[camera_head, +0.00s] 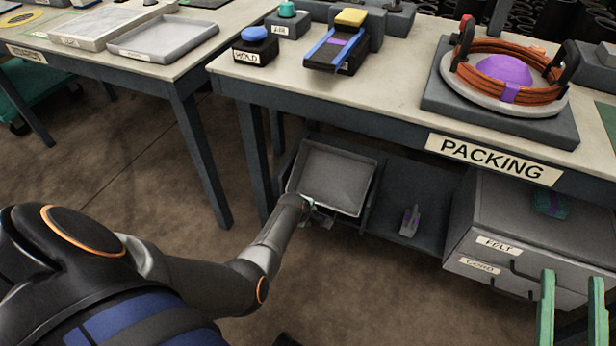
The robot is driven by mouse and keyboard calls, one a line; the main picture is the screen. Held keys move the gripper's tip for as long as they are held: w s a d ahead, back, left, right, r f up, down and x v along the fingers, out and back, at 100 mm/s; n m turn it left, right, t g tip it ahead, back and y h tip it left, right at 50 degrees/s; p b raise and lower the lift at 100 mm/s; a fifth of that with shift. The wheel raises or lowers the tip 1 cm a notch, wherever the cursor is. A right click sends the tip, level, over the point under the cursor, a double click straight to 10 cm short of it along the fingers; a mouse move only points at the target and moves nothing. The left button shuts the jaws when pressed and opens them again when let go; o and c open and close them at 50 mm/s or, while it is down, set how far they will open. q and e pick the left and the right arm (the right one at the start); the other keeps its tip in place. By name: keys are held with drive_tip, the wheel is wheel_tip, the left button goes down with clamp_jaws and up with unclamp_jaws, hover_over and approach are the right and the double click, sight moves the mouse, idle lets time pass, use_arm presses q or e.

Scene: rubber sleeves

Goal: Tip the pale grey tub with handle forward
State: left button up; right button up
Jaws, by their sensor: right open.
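The pale grey tub (336,181) is on the low shelf under the packing table, toward its left end. Its open inside faces me and looks empty, and its rim slants. I cannot make out its handle.
The packing table (395,105) overhangs the tub. A small grey and purple object (410,221) lies on the shelf to the right. A drawer unit (530,236) stands farther right, with green posts (546,310) before it. Floor is clear in front.

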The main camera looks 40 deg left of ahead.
use_arm(q)
drive_tip(key=shift+p+v, duration=0.85)
drive_tip(key=shift+v, duration=0.15)
use_arm(e)
wheel_tip(320, 180, down, 11)
drive_tip(key=d+m+g+h, duration=0.1)
drive_tip(key=m+g+h, duration=0.1)
drive_tip(key=g+h, duration=0.1)
drive_tip(key=shift+w+f+m+g, duration=0.2)
drive_tip(key=shift+m+g, duration=0.1)
drive_tip(key=shift+g, duration=0.4)
drive_tip(key=shift+d, duration=0.1)
